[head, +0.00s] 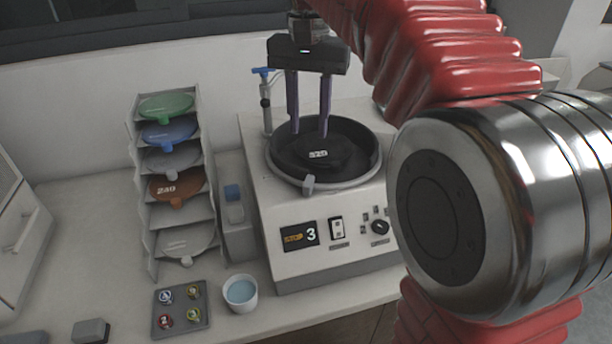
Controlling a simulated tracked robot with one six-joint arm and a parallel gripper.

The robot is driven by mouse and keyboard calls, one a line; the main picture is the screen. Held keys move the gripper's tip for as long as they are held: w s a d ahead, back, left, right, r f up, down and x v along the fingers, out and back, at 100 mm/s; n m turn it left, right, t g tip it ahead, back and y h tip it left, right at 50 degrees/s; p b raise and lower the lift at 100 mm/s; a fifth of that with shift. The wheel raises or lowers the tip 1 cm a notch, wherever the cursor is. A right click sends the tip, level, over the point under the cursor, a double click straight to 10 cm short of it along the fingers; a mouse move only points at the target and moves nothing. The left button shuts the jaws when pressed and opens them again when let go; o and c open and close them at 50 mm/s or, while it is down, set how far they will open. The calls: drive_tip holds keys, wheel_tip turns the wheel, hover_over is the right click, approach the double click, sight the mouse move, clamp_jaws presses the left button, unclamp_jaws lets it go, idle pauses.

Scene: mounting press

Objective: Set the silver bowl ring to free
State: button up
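The silver bowl ring (346,184) runs around the black bowl (362,140) on top of the white machine. A small grey tab (309,184) sticks out from the ring at its front left. My gripper (308,133) hangs over the back left of the bowl, pointing down. Its two purple fingers are apart and nothing shows between them. In the picture the fingertips are above and behind the tab; I cannot tell their exact height. A black disc with a white label (318,154) lies in the bowl.
The machine front has a display reading 3 (300,235), a switch (337,227) and a black knob (380,227). A rack of coloured discs (150,225), a cup of blue liquid (240,292) and a grey tray (180,308) stand left. A blue-topped nozzle (265,100) stands behind the bowl. My arm covers the right.

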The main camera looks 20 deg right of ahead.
sight(308, 181)
wheel_tip(308, 181, down, 14)
drive_tip(key=shift+r, duration=0.15)
idle(0.6)
clamp_jaws()
idle(0.6)
